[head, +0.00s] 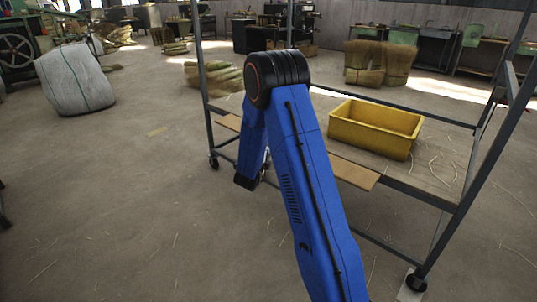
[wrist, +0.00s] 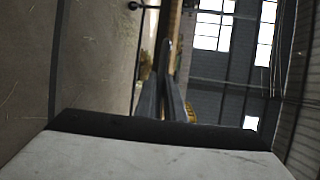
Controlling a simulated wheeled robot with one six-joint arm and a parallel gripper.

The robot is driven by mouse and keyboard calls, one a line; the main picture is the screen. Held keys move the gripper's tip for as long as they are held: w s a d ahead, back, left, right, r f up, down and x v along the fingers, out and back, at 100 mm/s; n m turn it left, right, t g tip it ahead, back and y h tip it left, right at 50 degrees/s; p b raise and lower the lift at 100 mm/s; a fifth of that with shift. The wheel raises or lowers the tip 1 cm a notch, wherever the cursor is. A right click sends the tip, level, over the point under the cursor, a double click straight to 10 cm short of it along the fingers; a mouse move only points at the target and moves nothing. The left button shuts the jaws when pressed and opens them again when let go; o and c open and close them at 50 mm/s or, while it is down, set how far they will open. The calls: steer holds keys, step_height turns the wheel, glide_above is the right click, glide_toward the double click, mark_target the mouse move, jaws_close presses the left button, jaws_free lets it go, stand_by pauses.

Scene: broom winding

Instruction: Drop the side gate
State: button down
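A metal-framed cart (head: 453,203) stands to the right. A flat brown wooden board (head: 354,174), which looks like the side gate, runs along its near long side at shelf height, lying roughly level. My blue arm hides its middle; a short piece shows to the left. I cannot tell how it is latched. My gripper points down and away behind my arm in the head view, its dark end (head: 248,181) just on the near side of the board. In the wrist view its dark fingers (wrist: 164,85) lie close together with nothing visible between them. Contact with the board cannot be seen.
A yellow bin (head: 375,127) sits on the cart's shelf, with loose straws beside it. Upright posts and rails frame the cart. A wrapped grey bale (head: 75,80) stands at the left. Straw bundles (head: 214,77) lie behind the cart.

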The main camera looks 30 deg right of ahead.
steer(key=shift+r+g+y, duration=0.3)
steer(key=shift+r+y, duration=0.1)
steer(key=shift+r, duration=0.55)
steer(key=shift+w+d+r, duration=0.1)
steer(key=shift+d+r, duration=0.05)
steer(key=shift+r, duration=0.75)
steer(key=c, duration=1.8)
jaws_free()
steer(key=shift+c, duration=0.2)
steer(key=v, duration=1.7)
steer(key=shift+r, duration=0.15)
